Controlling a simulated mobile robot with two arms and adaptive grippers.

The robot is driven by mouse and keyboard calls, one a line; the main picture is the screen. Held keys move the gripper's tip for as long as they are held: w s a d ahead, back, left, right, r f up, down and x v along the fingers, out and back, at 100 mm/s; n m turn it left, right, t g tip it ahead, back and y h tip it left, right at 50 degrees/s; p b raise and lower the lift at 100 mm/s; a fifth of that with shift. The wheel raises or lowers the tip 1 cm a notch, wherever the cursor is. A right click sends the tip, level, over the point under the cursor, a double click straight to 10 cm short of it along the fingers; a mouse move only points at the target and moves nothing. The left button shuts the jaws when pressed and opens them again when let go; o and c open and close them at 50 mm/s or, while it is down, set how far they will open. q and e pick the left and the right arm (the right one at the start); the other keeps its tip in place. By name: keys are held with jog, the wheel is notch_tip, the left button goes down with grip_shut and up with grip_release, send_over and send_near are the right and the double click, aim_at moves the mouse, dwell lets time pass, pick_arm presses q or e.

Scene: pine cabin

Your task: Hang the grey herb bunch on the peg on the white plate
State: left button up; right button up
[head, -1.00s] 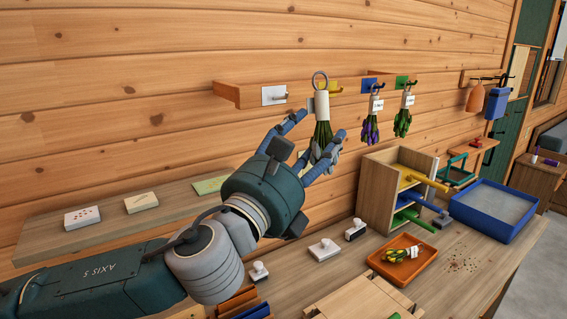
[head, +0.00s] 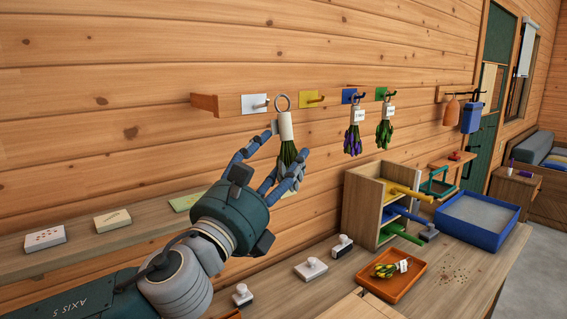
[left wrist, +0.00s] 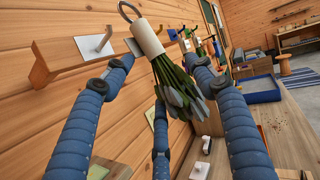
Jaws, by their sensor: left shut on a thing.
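The grey herb bunch (head: 287,155) has green stems, grey tips, a white wrap and a metal ring (head: 282,101) on top. My left gripper (head: 262,160) is shut on it and holds it up, ring uppermost. It also shows between the blue fingers in the left wrist view (left wrist: 178,82), tilted in that picture. The white plate (head: 250,105) with its bare peg (head: 265,103) is on the wall rail, just left of the ring. In the left wrist view the white plate (left wrist: 90,46) is left of the ring. The ring is apart from the peg in the picture. My right gripper is out of view.
A yellow plate (head: 309,98) with an empty peg is to the right. Purple (head: 353,138) and green (head: 384,132) bunches hang beyond it. Below are a wooden shelf (head: 75,240), a cubby (head: 362,208) and an orange tray (head: 408,284) holding a yellow bunch.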

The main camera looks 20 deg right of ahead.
pick_arm(q)
jog(key=w+a+f+b, duration=0.1)
jog(key=w+a+b, duration=0.1)
jog(key=w, duration=0.4)
jog(key=shift+a+f, duration=0.25)
dwell(0.4)
dwell(0.7)
jog(key=o, duration=1.1)
